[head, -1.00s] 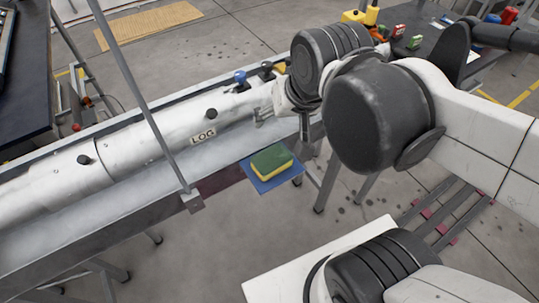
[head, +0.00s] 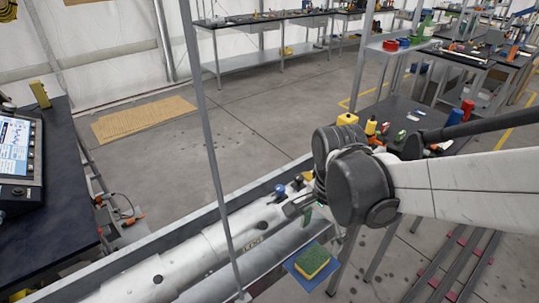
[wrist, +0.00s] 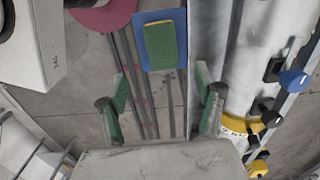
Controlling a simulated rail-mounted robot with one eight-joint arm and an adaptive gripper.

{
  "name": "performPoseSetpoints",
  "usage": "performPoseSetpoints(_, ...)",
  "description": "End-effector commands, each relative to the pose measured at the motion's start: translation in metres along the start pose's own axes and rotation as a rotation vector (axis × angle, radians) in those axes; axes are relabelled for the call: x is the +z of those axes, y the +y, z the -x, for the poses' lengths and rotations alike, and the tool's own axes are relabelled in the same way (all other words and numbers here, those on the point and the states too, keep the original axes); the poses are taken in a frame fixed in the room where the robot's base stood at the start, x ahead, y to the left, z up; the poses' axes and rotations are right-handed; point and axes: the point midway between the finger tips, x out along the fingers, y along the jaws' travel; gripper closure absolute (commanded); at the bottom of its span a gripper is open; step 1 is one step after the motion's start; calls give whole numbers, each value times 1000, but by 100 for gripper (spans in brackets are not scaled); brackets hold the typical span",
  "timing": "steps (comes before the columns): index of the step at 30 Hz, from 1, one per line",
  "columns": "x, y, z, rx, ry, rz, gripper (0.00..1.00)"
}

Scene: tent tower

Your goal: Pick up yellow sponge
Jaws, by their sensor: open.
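The yellow sponge (head: 312,260) has a green top and lies on a small blue mat (head: 297,268) beside the large white cylinder marked LOG. In the wrist view the sponge (wrist: 161,47) shows its green face at the top centre, on the blue mat (wrist: 143,17). My gripper (wrist: 160,105) is open and empty, its two green-padded fingers apart with the sponge beyond and between them. In the head view my gripper (head: 307,212) hangs by the cylinder, above and slightly left of the sponge, partly hidden by my wrist.
The white cylinder (head: 205,255) with blue and black knobs lies in a long metal trough. A thin upright post (head: 212,150) stands in front of it. A dark table (head: 400,115) with bottles and small items stands at the back right. A monitor (head: 18,145) stands at left.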

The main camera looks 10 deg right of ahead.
Motion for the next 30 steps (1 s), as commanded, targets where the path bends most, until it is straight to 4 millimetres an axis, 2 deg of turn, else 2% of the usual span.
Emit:
performPoseSetpoints(3,0,-1,-20,-1,0,1,34)
performPoseSetpoints(9,0,-1,-47,-1,1,2,34)
performPoseSetpoints(20,1,-1,-66,-1,1,2,34)
performPoseSetpoints(30,3,-5,-102,-1,1,1,34)
